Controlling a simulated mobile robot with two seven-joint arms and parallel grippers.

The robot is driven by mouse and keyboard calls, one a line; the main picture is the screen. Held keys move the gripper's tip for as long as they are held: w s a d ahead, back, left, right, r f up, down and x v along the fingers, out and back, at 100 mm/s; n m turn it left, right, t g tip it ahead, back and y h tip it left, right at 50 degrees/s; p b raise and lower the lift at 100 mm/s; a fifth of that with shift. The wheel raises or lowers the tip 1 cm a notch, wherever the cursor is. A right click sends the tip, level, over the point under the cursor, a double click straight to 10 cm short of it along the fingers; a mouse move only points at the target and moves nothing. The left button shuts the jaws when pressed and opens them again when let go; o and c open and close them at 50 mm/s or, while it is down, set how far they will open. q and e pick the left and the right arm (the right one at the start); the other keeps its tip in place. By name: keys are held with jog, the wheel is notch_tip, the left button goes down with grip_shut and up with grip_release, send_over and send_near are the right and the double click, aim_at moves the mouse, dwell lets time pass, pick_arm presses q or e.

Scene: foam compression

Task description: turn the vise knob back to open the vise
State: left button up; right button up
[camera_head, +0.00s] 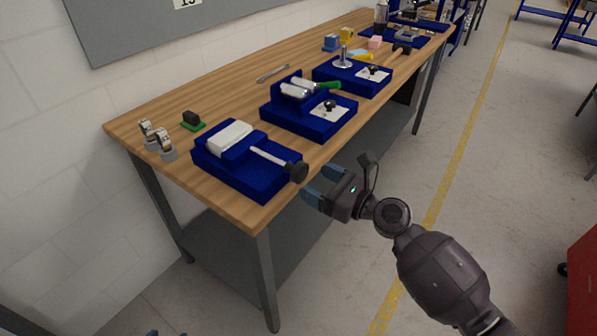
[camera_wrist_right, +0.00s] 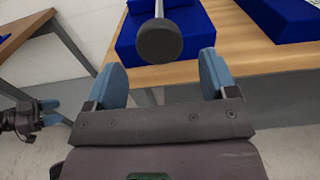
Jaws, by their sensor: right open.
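The blue vise (camera_head: 248,165) sits at the near edge of the wooden bench, with a white foam block (camera_head: 229,137) in it. A pale screw rod (camera_head: 268,158) runs from the vise to a dark round knob (camera_head: 296,172) at the bench edge. My right gripper (camera_head: 322,185) is open and empty just in front of the knob. In the right wrist view, the knob (camera_wrist_right: 159,41) is centred ahead of the fingers, apart from them. My left gripper (camera_wrist_right: 48,112) shows at the left of that view, away from the bench, its blue fingers apart.
Another blue fixture (camera_head: 309,118) with metal rollers stands beyond the vise on the wooden bench (camera_head: 190,107). A further blue fixture (camera_head: 352,88) stands behind it. Two small metal-and-grey items (camera_head: 158,142) and a green-based block (camera_head: 193,121) are left of the vise. The floor in front is clear.

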aim_at(303, 175)
jog(key=x, duration=0.5)
jog(key=shift+w+a, duration=0.25)
jog(key=shift+a, duration=0.1)
jog(key=c, duration=0.9)
